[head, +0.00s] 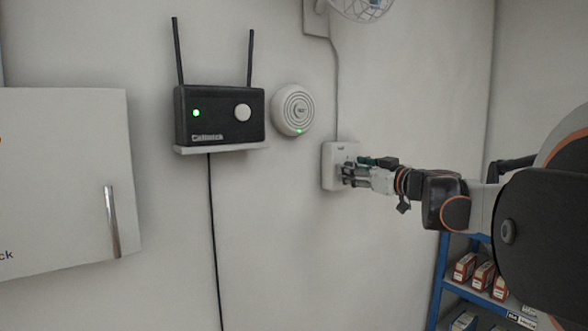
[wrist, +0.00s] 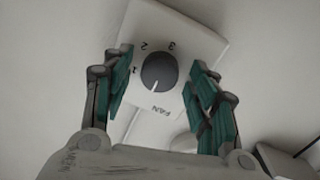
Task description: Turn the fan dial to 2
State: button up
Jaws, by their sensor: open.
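The fan dial (wrist: 159,72) is a dark round knob on a white plate (wrist: 190,42) marked 1, 2, 3 and FAN. In the wrist view its white pointer line points down and slightly left, away from the 1, 2 and 3. The plate (head: 328,151) is on the wall in the head view, where my gripper hides the dial. My gripper (head: 350,174) is right in front of the plate. In the wrist view my gripper (wrist: 157,77) is open, with one green-padded finger on each side of the dial and a visible gap to it on both sides.
A black router (head: 219,116) with two antennas stands on a small shelf (head: 222,149), left of the plate. A round white device (head: 293,110) with a green light is nearby. A white cabinet (head: 62,185) is at left, a blue shelf (head: 440,275) at lower right.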

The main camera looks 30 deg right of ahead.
jog(key=shift+s+r, duration=0.1)
jog(key=shift+s, duration=0.2)
jog(key=shift+w, duration=0.15)
jog(key=c, duration=1.1)
jog(key=shift+o, duration=0.2)
